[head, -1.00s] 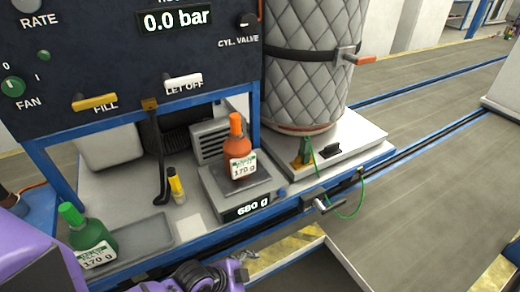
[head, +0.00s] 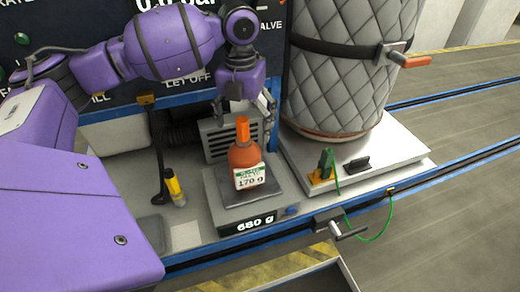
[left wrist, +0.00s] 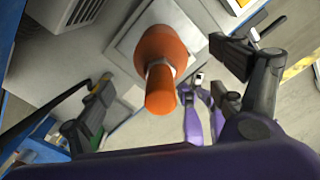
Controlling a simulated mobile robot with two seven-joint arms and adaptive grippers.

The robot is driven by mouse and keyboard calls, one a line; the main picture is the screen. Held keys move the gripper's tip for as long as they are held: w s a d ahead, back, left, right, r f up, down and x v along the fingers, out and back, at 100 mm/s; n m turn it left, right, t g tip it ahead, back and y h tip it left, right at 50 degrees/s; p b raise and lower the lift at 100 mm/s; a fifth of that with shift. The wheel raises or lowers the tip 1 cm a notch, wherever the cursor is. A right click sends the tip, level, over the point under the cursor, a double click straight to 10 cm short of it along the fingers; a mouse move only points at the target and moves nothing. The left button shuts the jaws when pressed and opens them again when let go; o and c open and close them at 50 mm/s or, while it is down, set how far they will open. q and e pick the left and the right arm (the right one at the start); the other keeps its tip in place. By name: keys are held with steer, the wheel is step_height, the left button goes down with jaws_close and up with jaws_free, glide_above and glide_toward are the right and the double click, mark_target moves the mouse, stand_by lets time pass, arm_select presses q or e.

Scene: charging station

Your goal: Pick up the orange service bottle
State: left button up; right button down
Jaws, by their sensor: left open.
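The orange service bottle (head: 245,158) stands upright on the weighing scale (head: 268,197), with a white "170 g" label facing the front. The scale display reads 680 g. My left gripper (head: 245,112) points down above and slightly behind the bottle's cap, with fingers spread. In the left wrist view the bottle (left wrist: 162,62) shows from above, its cap toward the camera, between the two open fingers (left wrist: 163,76) and apart from both. Purple parts of my own body show below it there. My right gripper cannot be made out.
A quilted tank (head: 335,75) stands on a white platform right of the scale, with a green cable (head: 385,225) hanging in front. A black-and-yellow tool (head: 175,187) is at the left. The control panel (head: 100,65) overhangs the bench behind my arm.

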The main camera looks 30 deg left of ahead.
mark_target(243, 146)
arm_select(q)
steer(key=shift+s+a+r, duration=0.1)
steer(key=shift+s, duration=0.1)
steer(key=shift+s+f, duration=0.3)
steer(key=shift+f, duration=0.2)
steer(key=shift+s+f, duration=0.25)
steer(key=shift+f, duration=0.6)
step_height(243, 146, down, 4)
steer(key=shift+w+r, duration=0.15)
steer(key=shift+w+f, duration=0.1)
steer(key=shift+f, duration=0.25)
steer(key=shift+c, duration=1.1)
steer(key=c, duration=0.8)
steer(key=shift+r, duration=0.1)
steer(key=c, duration=1.1)
arm_select(e)
steer(key=s, duration=0.2)
steer(key=s+f, duration=0.1)
steer(key=shift+s+d+g, duration=0.3)
steer(key=shift+d, duration=0.1)
